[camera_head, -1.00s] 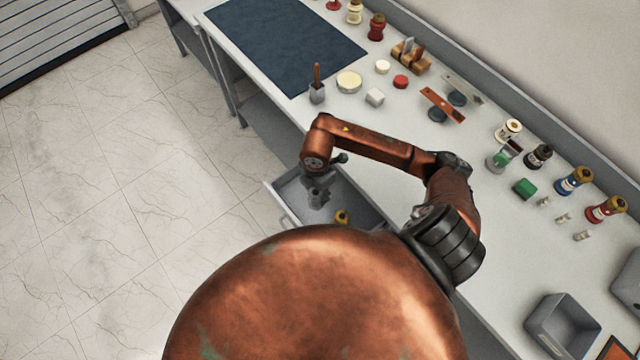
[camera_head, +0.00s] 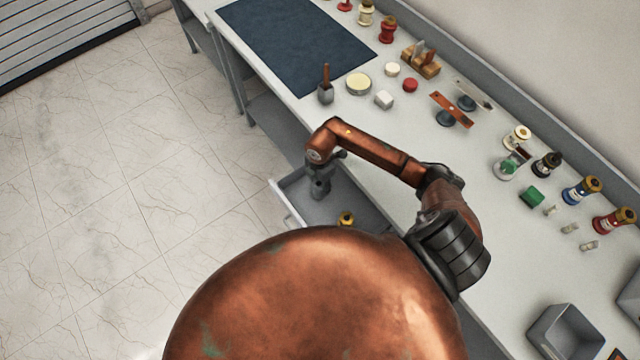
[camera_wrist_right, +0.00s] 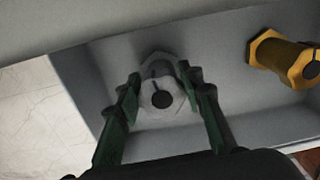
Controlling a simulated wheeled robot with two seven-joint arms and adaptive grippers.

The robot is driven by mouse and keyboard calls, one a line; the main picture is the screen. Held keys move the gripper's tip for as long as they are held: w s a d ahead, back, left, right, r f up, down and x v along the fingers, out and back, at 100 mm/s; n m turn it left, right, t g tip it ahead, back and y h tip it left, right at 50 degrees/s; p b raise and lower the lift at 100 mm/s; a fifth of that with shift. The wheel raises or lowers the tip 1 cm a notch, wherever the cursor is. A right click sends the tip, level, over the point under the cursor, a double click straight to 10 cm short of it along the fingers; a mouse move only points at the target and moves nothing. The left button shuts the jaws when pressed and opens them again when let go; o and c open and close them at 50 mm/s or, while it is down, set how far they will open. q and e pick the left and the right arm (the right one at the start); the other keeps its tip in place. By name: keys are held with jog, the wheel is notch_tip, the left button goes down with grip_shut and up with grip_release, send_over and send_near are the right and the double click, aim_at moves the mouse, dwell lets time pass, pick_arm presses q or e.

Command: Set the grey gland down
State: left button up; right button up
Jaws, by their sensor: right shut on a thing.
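The grey gland (camera_wrist_right: 161,97) is a hexagonal piece with a dark round hole, seen in the right wrist view. My right gripper (camera_wrist_right: 160,85) is shut on it, one green finger on each side. In the head view my right gripper (camera_head: 319,190) points down into the open grey drawer (camera_head: 362,208), near its left end. The gland is too small to make out clearly there. I cannot tell whether it touches the drawer floor. My left gripper is not in view.
A yellow gland (camera_wrist_right: 283,58) lies in the same drawer, apart from my gripper; it also shows in the head view (camera_head: 346,218). The drawer walls stand close around my gripper. The white bench (camera_head: 420,150) above holds several spools, blocks and tools.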

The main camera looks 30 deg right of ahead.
jog(key=shift+f, duration=0.15)
jog(key=o, duration=1.4)
jog(key=shift+c, duration=0.2)
jog(key=shift+r, duration=0.2)
notch_tip(320, 180, up, 12)
